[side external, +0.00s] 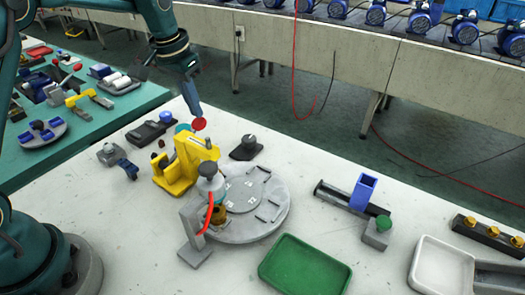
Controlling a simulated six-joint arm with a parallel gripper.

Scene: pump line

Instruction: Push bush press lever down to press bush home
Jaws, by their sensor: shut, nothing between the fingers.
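My gripper (195,109) is shut and empty, pointing down above the yellow press. A red knob (199,124), which looks like the end of the press lever, is right at its fingertips. I cannot tell whether they touch. The yellow press frame (172,172) stands at the left edge of a round grey turntable (272,222). A grey ram-like cylinder (209,186) stands above a brass-coloured bush (218,219) at the turntable's left side. How far the bush is seated cannot be made out. The lever's shaft is mostly hidden.
A grey bracket with a red strip (194,247) stands at the turntable's front left. A black block with a grey knob (246,148) lies behind. A green tray (305,268) and a rail with a blue holder (362,192) are to the right. Grey and blue parts (118,160) lie left.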

